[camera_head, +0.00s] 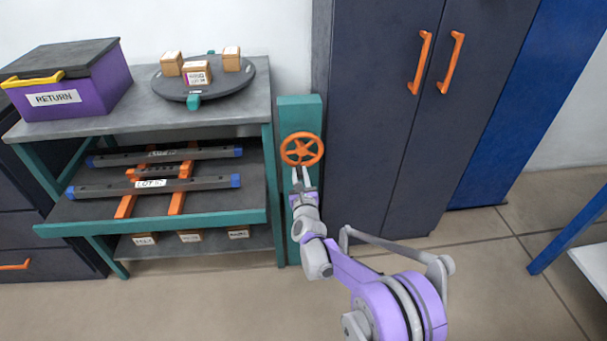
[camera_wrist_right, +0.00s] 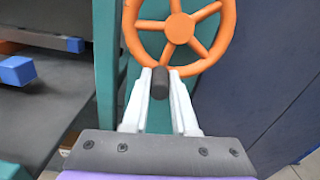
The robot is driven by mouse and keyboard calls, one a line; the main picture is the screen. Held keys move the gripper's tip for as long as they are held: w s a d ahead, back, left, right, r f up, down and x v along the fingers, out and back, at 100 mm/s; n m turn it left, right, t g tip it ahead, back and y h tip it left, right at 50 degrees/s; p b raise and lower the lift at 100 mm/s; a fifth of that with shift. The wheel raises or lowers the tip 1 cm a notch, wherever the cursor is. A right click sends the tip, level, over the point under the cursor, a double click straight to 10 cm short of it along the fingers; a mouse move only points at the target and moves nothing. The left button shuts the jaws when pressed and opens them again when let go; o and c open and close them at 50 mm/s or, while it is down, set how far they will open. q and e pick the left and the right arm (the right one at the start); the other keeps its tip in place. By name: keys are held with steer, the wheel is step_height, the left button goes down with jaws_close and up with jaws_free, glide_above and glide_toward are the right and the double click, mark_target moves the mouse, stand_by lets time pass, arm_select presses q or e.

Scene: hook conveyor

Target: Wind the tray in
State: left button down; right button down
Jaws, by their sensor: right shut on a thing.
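An orange handwheel (camera_head: 302,149) is mounted on a teal post (camera_head: 300,108) at the right end of the shelf unit. It also shows large in the right wrist view (camera_wrist_right: 180,28). My right gripper (camera_head: 301,180) is at the wheel's lower rim. In the right wrist view its two pale fingers (camera_wrist_right: 160,95) are shut on the wheel's dark crank knob (camera_wrist_right: 159,84). The grey tray (camera_head: 235,205), with a teal front edge, sticks out from under the worktop. It carries dark bars with blue ends on orange supports. My left gripper is not in view.
Above the tray, the worktop (camera_head: 130,122) holds a purple RETURN box (camera_head: 75,88) and a dark turntable (camera_head: 220,88) with several small cartons. More cartons sit on the bottom shelf. A dark cabinet (camera_head: 390,130) stands right of the post. The floor in front is clear.

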steer(key=shift+a+m, duration=0.25)
steer(key=shift+m, duration=0.25)
steer(key=c, duration=0.7)
jaws_free()
steer(key=s+p, duration=0.1)
steer(key=s, duration=0.9)
steer(key=shift+s+d+p, duration=0.2)
steer(key=shift+s+p, duration=0.1)
steer(key=shift+s, duration=0.1)
